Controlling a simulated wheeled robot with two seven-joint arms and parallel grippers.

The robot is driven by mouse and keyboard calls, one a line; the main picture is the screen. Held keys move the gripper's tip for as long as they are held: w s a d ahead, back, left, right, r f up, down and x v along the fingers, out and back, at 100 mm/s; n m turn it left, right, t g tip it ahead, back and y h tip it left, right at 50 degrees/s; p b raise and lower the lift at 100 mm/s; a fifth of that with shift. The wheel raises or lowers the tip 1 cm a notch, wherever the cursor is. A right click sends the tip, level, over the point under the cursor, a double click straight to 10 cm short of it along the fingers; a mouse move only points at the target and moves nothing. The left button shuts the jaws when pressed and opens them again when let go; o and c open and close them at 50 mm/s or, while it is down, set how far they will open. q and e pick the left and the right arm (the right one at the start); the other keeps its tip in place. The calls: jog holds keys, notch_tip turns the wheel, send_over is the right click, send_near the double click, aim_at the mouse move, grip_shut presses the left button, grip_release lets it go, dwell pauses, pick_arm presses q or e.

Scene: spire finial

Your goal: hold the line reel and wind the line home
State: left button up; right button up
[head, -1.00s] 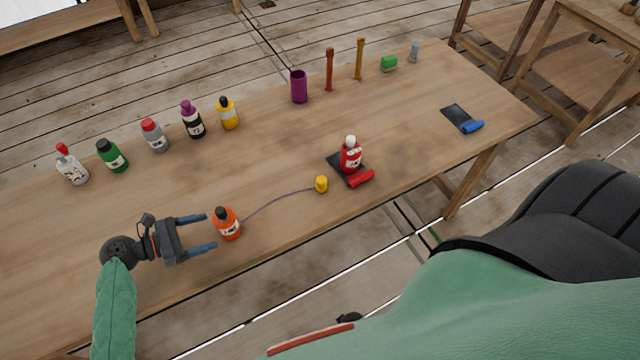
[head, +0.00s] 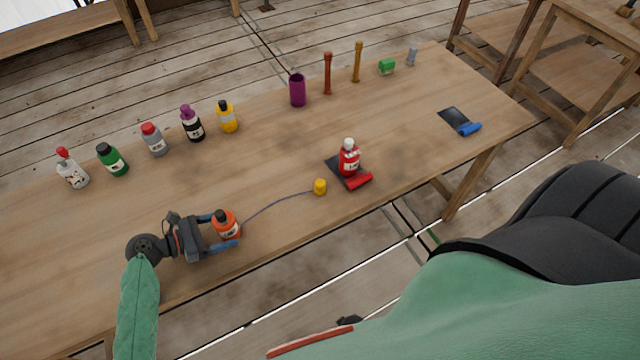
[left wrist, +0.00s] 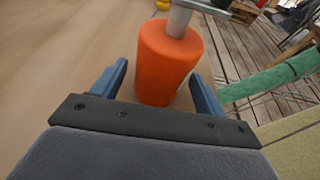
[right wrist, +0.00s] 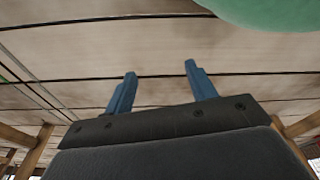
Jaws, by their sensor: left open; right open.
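An orange bottle-shaped reel (head: 224,221) with a dark top stands upright near the front edge of the table. A thin purple line (head: 275,200) runs from it to a small yellow cylinder (head: 320,187). My left gripper (head: 225,231) is open, with one finger on each side of the orange reel. In the left wrist view the orange body (left wrist: 167,65) stands between the spread fingers, with gaps still showing; a grey post and a bar are above it. My right gripper (right wrist: 160,72) is open and empty over the plank floor, away from the table.
A red bottle (head: 349,160) stands on a dark pad with a red roll (head: 358,181). Several bottles line the back left, including a yellow one (head: 228,118). A purple cup (head: 298,90) and two posts stand at the back. A blue roll (head: 469,129) lies right.

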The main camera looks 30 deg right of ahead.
pick_arm(q)
jog(key=shift+d+f, duration=0.1)
jog(key=shift+d, duration=0.2)
jog(key=c, duration=0.7)
jog(key=shift+c, duration=0.2)
dwell(0.7)
